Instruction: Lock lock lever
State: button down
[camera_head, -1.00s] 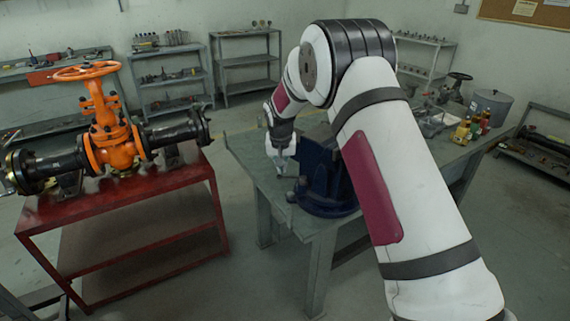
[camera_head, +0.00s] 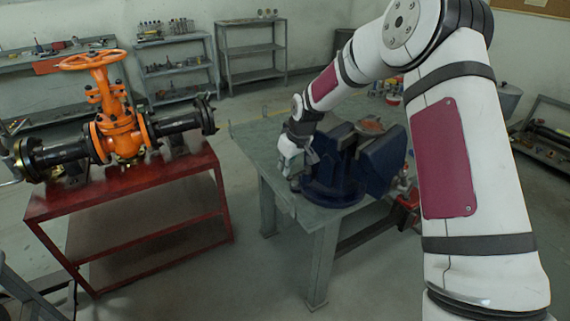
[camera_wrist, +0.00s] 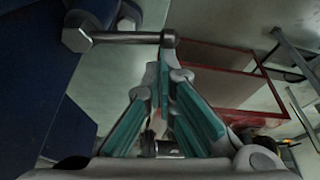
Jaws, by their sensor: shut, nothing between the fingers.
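A blue bench vise (camera_head: 385,165) stands at the near corner of the green-grey workbench. My gripper (camera_head: 291,178) is at the vise's left side, low near the bench top. In the wrist view my gripper (camera_wrist: 163,75) has its teal-padded fingers brought together at the tips, with nothing held. A metal bar with knobbed ends (camera_wrist: 125,38) lies across the view just beyond the fingertips, beside the blue vise body (camera_wrist: 35,75). A small dark metal piece (camera_wrist: 150,146) shows low between the finger bases. I cannot tell which of these is the lock lever, or whether the fingertips touch the bar.
A red stand (camera_head: 190,180) carries an orange gate valve (camera_head: 122,135) on the left. The workbench (camera_head: 262,150) has bare top left of the vise. Open floor lies between stand and bench. Shelves (camera_head: 250,50) line the back wall.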

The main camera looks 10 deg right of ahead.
jog(key=shift+s+d, duration=0.1)
jog(key=shift+s, duration=0.15)
dwell(0.6)
